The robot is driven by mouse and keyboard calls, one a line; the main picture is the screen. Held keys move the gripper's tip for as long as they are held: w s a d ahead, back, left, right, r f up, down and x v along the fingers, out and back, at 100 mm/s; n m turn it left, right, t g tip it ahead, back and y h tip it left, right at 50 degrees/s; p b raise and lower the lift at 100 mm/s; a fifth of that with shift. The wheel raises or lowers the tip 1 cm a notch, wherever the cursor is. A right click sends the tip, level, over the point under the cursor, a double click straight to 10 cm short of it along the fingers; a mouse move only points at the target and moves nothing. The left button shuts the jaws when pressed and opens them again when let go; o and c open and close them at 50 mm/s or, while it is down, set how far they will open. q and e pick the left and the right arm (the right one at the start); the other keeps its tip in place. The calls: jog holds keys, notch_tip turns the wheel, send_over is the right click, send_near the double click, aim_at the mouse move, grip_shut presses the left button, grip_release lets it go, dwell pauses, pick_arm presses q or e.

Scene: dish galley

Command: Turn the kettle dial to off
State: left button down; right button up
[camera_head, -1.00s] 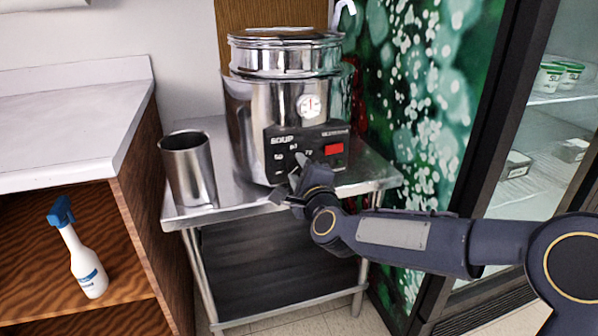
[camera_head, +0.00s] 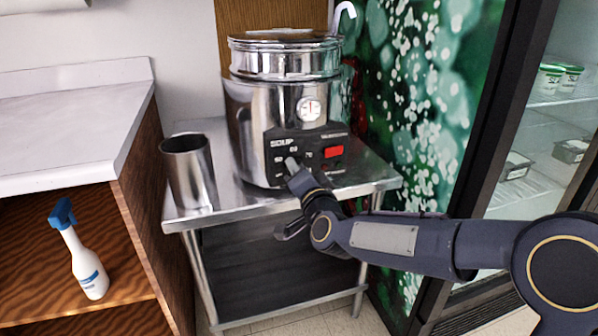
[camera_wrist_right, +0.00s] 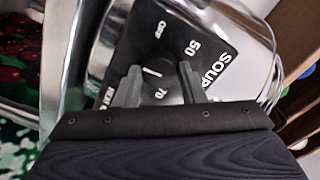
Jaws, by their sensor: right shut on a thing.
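The kettle (camera_head: 255,120) is a shiny steel soup pot on a steel stand, with a black control panel (camera_head: 283,143) on its front. The panel carries the label SOUP, numbers and a red block. My right gripper (camera_head: 293,166) is at the lower left of this panel and mostly covers the dial in the head view. In the right wrist view the black dial (camera_wrist_right: 155,73) shows a white line between the two fingers of my right gripper (camera_wrist_right: 158,82), which are shut on it. Numbers 50 and 70 show around it. My left gripper is not in view.
A steel cup (camera_head: 188,172) stands left of the kettle on the steel stand (camera_head: 226,207). A white counter (camera_head: 70,115) and a spray bottle (camera_head: 88,265) on a wooden shelf are at the left. A glass-door fridge (camera_head: 545,130) is at the right.

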jog(key=n+p, duration=0.2)
jog(key=n, duration=0.9)
jog(key=shift+f, duration=0.1)
dwell(0.4)
jog(key=o, duration=1)
jog(key=p+v, duration=0.1)
jog(key=v, duration=0.7)
